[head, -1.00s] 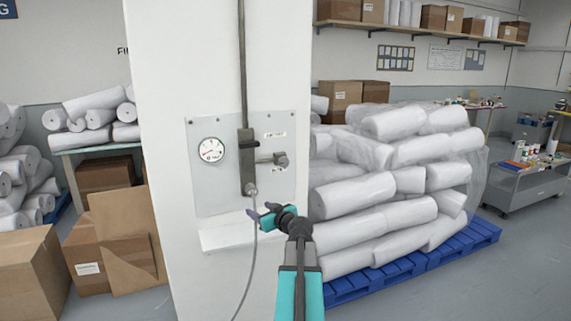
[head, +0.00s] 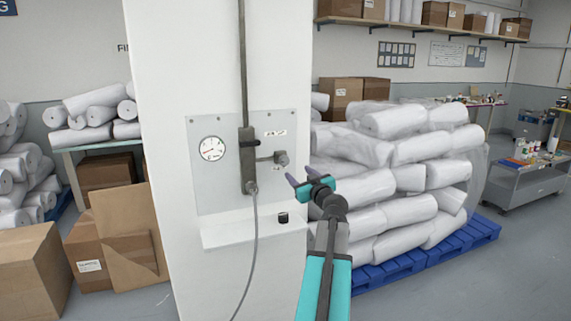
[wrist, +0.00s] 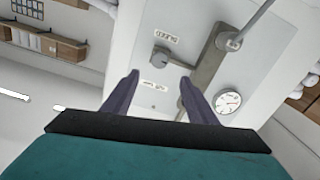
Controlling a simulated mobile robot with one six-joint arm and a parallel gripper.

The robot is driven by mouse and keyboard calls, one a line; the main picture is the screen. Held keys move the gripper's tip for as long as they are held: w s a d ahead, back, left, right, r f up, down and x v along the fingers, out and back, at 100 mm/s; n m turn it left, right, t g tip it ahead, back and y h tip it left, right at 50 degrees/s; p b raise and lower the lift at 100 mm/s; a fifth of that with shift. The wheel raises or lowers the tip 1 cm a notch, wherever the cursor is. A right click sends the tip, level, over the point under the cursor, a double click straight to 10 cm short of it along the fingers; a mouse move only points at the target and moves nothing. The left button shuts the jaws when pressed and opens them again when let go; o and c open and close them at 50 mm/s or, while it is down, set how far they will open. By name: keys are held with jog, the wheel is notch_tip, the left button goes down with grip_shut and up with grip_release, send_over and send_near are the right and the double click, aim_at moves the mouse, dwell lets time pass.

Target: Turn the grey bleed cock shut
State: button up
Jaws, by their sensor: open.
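The grey bleed cock (head: 282,158) is a small grey knob at the end of a short side pipe, right of a dark vertical valve body (head: 247,162) on the wall panel. In the wrist view the cock (wrist: 160,57) shows beyond the fingertips, roughly between them and a little above, and the valve body (wrist: 208,62) is to its right. My gripper (head: 302,177) is open, to the lower right of the cock in the head view. Its two dark fingers (wrist: 159,79) are apart with nothing between them. I see no contact with the cock.
A round gauge (head: 212,148) is on the panel (head: 215,190), left of the valve. A grey hose (head: 255,235) hangs below. A shelf (head: 235,234) with a small black object (head: 283,218) juts out underneath. Wrapped white rolls (head: 400,215) on a blue pallet (head: 430,258) stand right.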

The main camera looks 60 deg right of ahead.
aim_at(285, 162)
jog(key=p+x, duration=0.5)
jog(key=x, duration=0.7)
jog(key=shift+d+r, duration=0.1)
jog(key=shift+d, duration=0.05)
jog(key=shift+w+d+p, duration=0.3)
jog(key=shift+w+p, duration=0.05)
jog(key=shift+w, duration=0.2)
jog(key=shift+c, duration=0.3)
jog(key=shift+f, duration=0.2)
jog(key=c, duration=1)
